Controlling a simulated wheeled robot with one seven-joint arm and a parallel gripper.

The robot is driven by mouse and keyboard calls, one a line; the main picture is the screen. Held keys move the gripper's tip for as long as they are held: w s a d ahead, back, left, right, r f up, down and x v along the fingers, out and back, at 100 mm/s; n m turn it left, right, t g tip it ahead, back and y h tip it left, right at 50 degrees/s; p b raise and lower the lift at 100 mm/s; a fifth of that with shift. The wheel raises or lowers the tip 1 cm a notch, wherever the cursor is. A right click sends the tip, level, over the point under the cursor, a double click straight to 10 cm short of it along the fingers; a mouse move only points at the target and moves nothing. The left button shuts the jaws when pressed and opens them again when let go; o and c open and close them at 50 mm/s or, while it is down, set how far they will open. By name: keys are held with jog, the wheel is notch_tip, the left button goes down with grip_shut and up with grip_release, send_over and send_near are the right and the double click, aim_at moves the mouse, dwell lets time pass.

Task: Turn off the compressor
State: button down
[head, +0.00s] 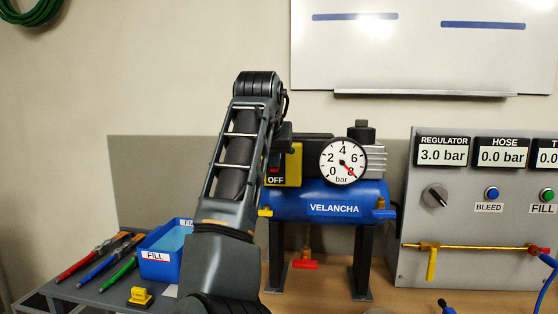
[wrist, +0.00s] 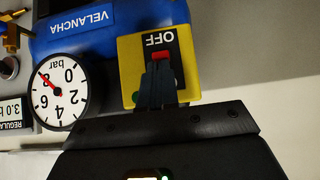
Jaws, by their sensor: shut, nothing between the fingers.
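The blue compressor (head: 340,192), marked VELANCHA, stands on black legs on the bench. Its yellow switch box (head: 295,165) is partly hidden by my arm in the head view. In the wrist view the yellow box (wrist: 128,60) shows upside down, with a black plate, an OFF label and a red switch part (wrist: 160,55). A bit of green shows at its lower left. My gripper (wrist: 158,72) is shut and empty, its fingertips in front of the switch, right by the red part. I cannot tell whether they touch it. My arm hides the gripper in the head view.
A round pressure gauge (head: 343,162) with a red needle sits beside the switch box. A grey panel (head: 470,225) at right shows REGULATOR 3.0 bar and HOSE 0.0 bar. A blue FILL bin (head: 160,268) and several tools lie at left. A red-handled valve (head: 305,263) hangs under the tank.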

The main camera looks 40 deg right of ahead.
jog(key=shift+f, duration=0.2)
jog(key=shift+s+r+p, duration=0.1)
jog(key=shift+r+p, duration=0.75)
jog(key=shift+p, duration=0.05)
jog(key=shift+a, duration=0.1)
